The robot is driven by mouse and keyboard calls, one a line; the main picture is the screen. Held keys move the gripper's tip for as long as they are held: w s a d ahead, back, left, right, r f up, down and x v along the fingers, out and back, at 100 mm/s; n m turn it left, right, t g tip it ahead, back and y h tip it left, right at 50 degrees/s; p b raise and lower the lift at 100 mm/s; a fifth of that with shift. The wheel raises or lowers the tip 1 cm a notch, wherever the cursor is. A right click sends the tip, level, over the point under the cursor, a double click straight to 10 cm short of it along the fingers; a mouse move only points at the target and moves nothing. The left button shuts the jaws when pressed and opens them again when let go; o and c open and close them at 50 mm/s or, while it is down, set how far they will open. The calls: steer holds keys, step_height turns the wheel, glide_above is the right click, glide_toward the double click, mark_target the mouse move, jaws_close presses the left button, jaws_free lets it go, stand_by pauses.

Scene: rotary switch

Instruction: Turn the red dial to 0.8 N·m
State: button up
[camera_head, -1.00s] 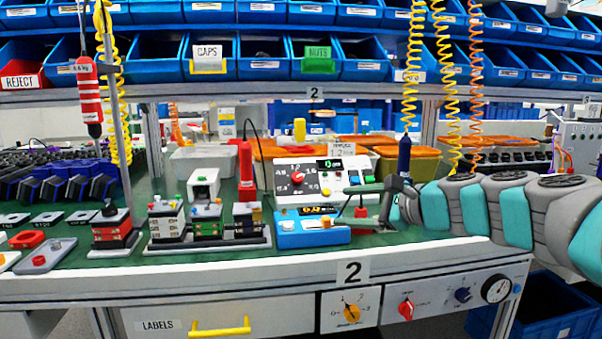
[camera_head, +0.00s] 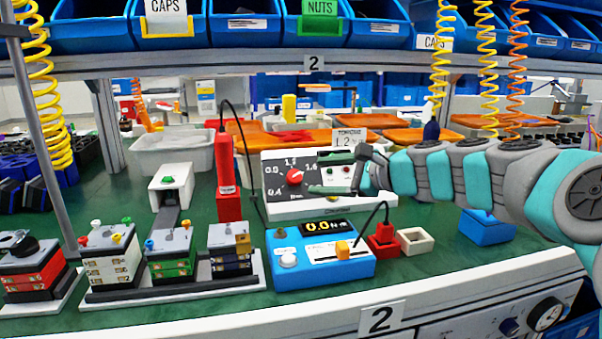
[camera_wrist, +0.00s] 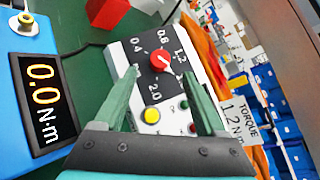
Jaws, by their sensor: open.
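The red dial (camera_head: 295,176) sits on a dark scale plate on a white and grey control box (camera_head: 290,210). In the wrist view the red dial (camera_wrist: 163,61) shows scale numbers 0.4, 0.8, 1.2 and 2.0 around it. Its small white mark seems to point toward 1.2, but it is too small to be sure. My gripper (camera_head: 318,174) is in front of the box, just right of the dial. In the wrist view my gripper (camera_wrist: 161,76) is open and empty, its green fingers on either side of the line to the dial. I cannot tell whether they touch the box.
A blue tester (camera_head: 320,255) in front of the box reads 0.0 N·m. A red upright tool (camera_head: 228,178) stands left of the box. A sign (camera_head: 350,138) behind says torque 1.2 N·m.

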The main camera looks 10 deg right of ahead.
mark_target(296, 176)
steer(key=x, duration=0.6)
jaws_close()
stand_by(0.6)
